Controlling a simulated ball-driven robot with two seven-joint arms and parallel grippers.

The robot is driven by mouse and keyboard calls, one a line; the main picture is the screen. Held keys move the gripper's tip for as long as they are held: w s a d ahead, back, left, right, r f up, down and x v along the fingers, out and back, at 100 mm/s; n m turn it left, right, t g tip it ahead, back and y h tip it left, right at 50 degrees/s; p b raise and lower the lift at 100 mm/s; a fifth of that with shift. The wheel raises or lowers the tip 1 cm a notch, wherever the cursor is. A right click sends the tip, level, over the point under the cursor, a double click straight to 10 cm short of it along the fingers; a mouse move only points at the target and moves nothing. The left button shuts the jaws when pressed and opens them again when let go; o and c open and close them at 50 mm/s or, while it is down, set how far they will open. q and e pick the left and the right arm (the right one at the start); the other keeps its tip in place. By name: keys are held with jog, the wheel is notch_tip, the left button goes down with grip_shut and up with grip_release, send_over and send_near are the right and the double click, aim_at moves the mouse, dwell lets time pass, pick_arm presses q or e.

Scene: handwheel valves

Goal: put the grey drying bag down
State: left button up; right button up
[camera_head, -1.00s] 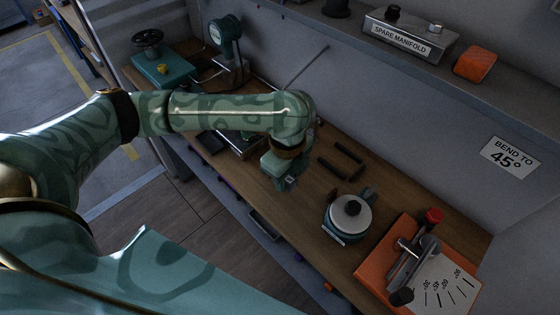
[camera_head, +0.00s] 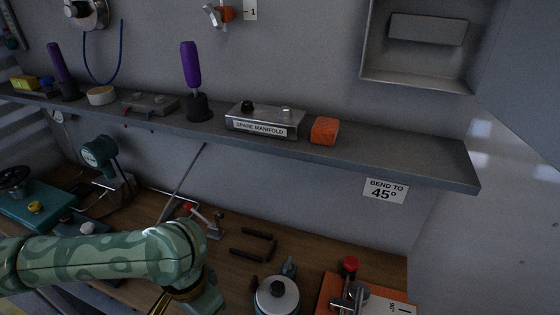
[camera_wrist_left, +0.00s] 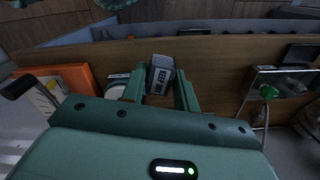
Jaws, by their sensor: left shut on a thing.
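The grey drying bag (camera_wrist_left: 162,76), with a "KEEP DRY" label, shows in the left wrist view between the two green fingers of my left gripper (camera_wrist_left: 160,92). The gripper is shut on it. The bag is in front of the brown wooden bench (camera_wrist_left: 215,62); I cannot tell whether it touches the wood. In the head view my left arm comes in from the left, and its wrist (camera_head: 200,299) is low over the bench (camera_head: 235,268). The fingers and the bag are not visible there. My right gripper is in neither view.
A grey pot with a black knob (camera_head: 277,296) and an orange bending jig (camera_head: 335,292) stand to the right of my wrist. Black bars (camera_head: 254,246) lie behind. A shelf (camera_head: 400,162) above holds a spare manifold (camera_head: 264,120) and an orange block (camera_head: 324,130).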

pick_arm(q)
jog(key=w+a+r+n+b, duration=0.3)
jog(key=w+a+n+b, duration=0.1)
jog(key=a+n+b, duration=0.1)
jog(key=shift+a+n, duration=0.5)
jog(key=shift+n, duration=0.5)
jog(key=shift+f, duration=0.1)
